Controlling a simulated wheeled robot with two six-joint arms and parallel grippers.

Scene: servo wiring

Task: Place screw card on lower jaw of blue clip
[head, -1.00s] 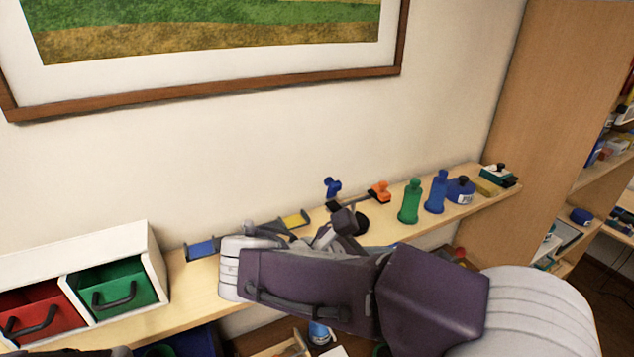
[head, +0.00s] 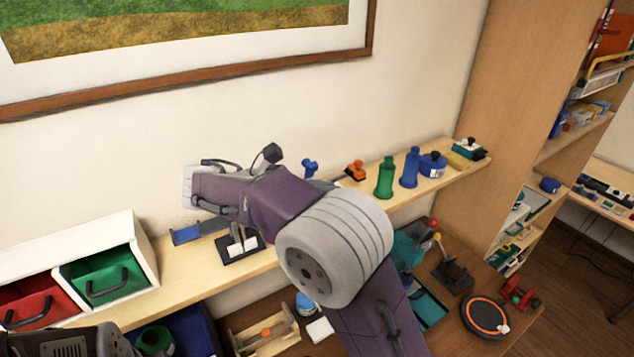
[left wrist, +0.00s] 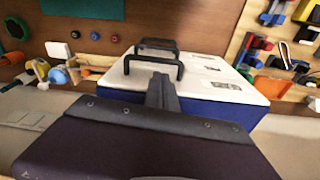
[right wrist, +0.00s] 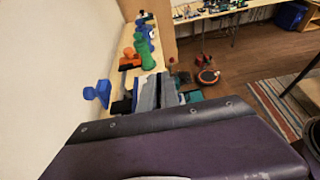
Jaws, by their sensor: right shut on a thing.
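The blue clip (head: 310,168) stands on the narrow wall shelf, left of an orange clip (head: 355,170). In the right wrist view the blue clip (right wrist: 97,93) is left of my right gripper (right wrist: 158,78), apart from it. The right gripper's fingers are shut on a thin grey piece; I cannot tell whether this is the screw card. In the head view my right arm hides these fingertips. My left gripper (left wrist: 162,78) is shut, with nothing visible in it, in front of a white-topped box (left wrist: 190,82) with black handles.
The shelf (head: 180,281) also carries a blue tray (head: 190,235), a dark base with a white piece (head: 240,247), a green bottle (head: 386,178) and a blue bottle (head: 411,168). A drawer unit (head: 140,245) is at left. A tall cabinet (head: 500,90) stands at right.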

